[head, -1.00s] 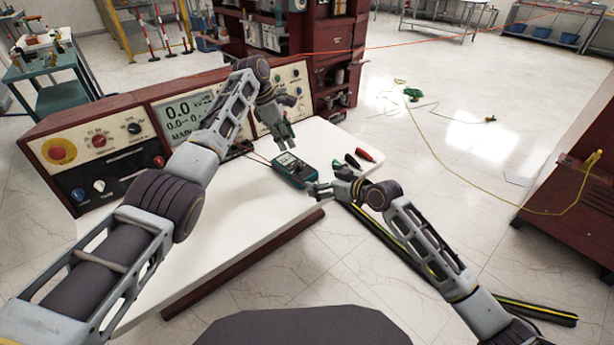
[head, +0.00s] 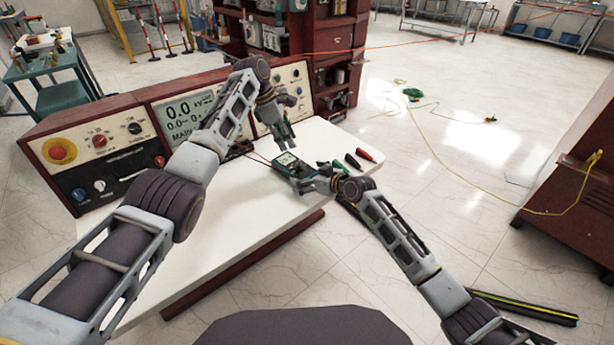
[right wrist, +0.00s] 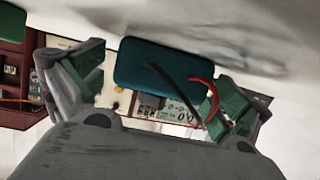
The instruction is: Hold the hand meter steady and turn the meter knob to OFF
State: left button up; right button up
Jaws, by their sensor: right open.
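The hand meter (head: 288,160), teal with a small grey screen, lies on the white table top. My left gripper (head: 287,143) points down just above and behind its screen end; its jaw gap is too small to judge. My right gripper (head: 307,184) is open at the meter's near end and partly covers it, so I cannot make out the knob. In the right wrist view a teal body (right wrist: 152,66), apparently the meter, shows between the open fingers of my right gripper (right wrist: 155,88), with a red and a black lead in front. I cannot tell whether they touch it.
The console (head: 107,145) with a large display stands behind the table (head: 235,215). Red and black probes (head: 364,155) lie right of the meter. A yellow-green striped strip (head: 525,308) lies on the floor at the right. The table's front left is clear.

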dwell(0.3)
pick_arm(q)
jog(key=shift+c, duration=0.3)
pick_arm(e)
jog(key=c, duration=1.4)
jog(key=shift+o, duration=0.2)
pick_arm(q)
jog(key=s+d+r+m+t+y, duration=0.1)
jog(key=s+m+t, duration=0.1)
jog(key=m, duration=0.7)
jog(key=s+d+r+m+t+y, duration=0.1)
jog(key=s+d+m+t+y, duration=0.1)
jog(key=m, duration=0.7)
jog(key=shift+s+d+m+t+y, duration=0.3)
jog(key=shift+s, duration=0.45)
jog(key=shift+r, duration=0.1)
